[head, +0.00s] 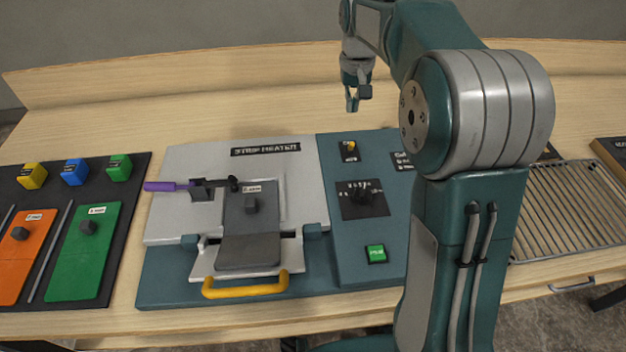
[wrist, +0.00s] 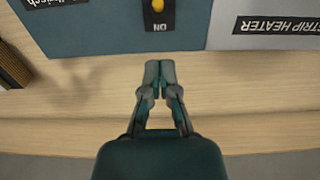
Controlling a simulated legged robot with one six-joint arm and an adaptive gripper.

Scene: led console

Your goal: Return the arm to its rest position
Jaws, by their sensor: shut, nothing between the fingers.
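My gripper (head: 352,100) is raised above the table behind the strip heater console in the head view. In the wrist view my gripper (wrist: 160,72) has its fingertips together, with nothing between them. The strip heater (head: 165,225) has a grey top, a purple-handled lever (head: 165,186) and a yellow front handle (head: 246,290). Its teal control panel (head: 335,265) carries a yellow toggle switch (head: 350,147), a black knob (head: 366,197) and a green lit indicator (head: 376,254). The toggle also shows in the wrist view (wrist: 158,7). My arm hides part of the panel's right side.
A black tray (head: 135,180) at the left holds orange and green plates and several coloured blocks. A wire rack (head: 575,205) lies at the right, partly behind my arm. A raised wooden ledge (head: 180,75) runs along the back. The table strip behind the console is clear.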

